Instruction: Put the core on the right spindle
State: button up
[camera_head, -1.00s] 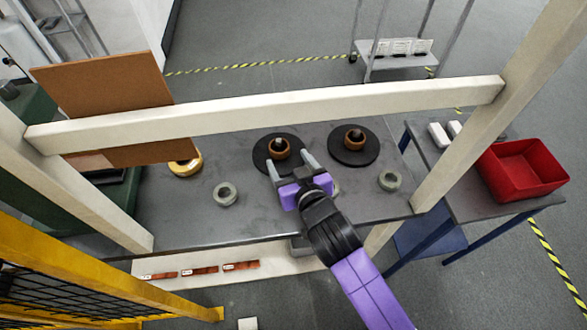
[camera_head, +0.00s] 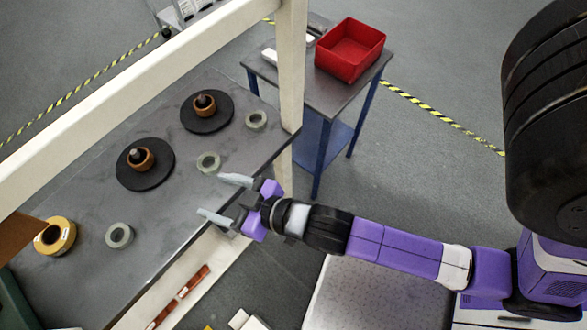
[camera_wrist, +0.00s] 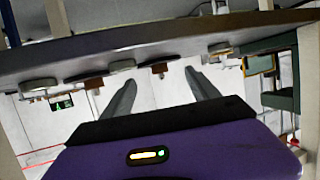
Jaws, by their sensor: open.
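Two black discs lie on the grey table: the right spindle (camera_head: 219,118) and the left spindle (camera_head: 160,178). Each has a dark centre post with a brown ring around it, on the right (camera_head: 205,105) and on the left (camera_head: 140,160). I cannot tell whether these rings are cores or hubs. Three loose grey ring-shaped cores lie flat: one (camera_head: 200,165) between the discs and the front edge, one (camera_head: 249,119) at the right end, one (camera_head: 111,238) at the left. My gripper (camera_head: 217,196) is open and empty near the table's front edge, close to the middle grey core. Both fingers show in the wrist view (camera_wrist: 160,88).
A yellow roll (camera_head: 69,234) lies at the table's left. A pale frame post (camera_head: 291,70) stands at the right end, with a beam above the table. A side table carries a red bin (camera_head: 350,50). A low shelf (camera_head: 210,262) below the front edge holds copper-coloured strips.

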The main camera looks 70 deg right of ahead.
jog(key=d+r+v, duration=0.1)
jog(key=d+v, duration=0.1)
jog(key=v, duration=1.9)
jog(key=shift+r+t, duration=0.3)
jog(key=shift+r, duration=0.05)
jog(key=shift+w, duration=0.15)
